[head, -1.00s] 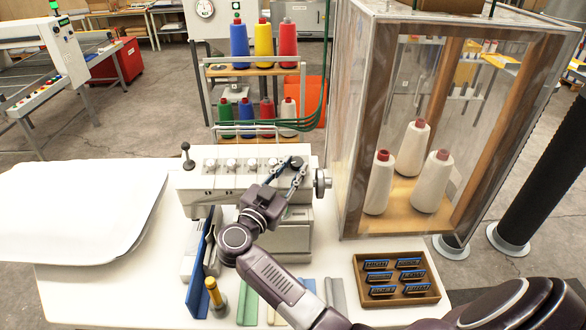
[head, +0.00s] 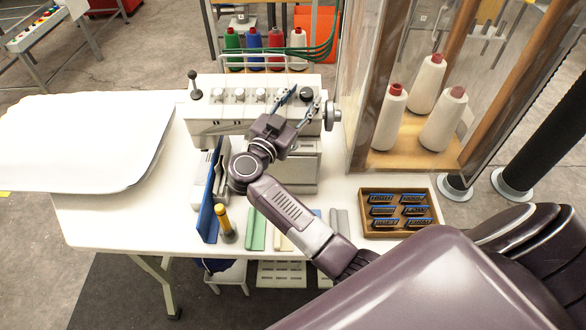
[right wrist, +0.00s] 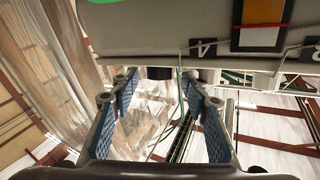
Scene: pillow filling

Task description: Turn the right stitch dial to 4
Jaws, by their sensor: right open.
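The white stitch machine (head: 215,112) stands on the table with a row of pale dials (head: 239,95) along its top. The black right dial (head: 306,94) is at the right end of that row. My right gripper (head: 302,97) reaches over the machine, with its two fingers spread apart around or just in front of this dial. In the right wrist view, both blue-padded fingers (right wrist: 158,97) are open with nothing held. A dark knob (right wrist: 160,73) shows beyond and between them. The dial's setting is unreadable. My left gripper is out of view.
A handwheel (head: 332,115) projects at the machine's right. A clear cabinet (head: 362,150) with white thread cones stands close on the right. A wooden tray (head: 431,229) of labelled blocks lies in front. A white pillow cover (head: 80,140) covers the table's left.

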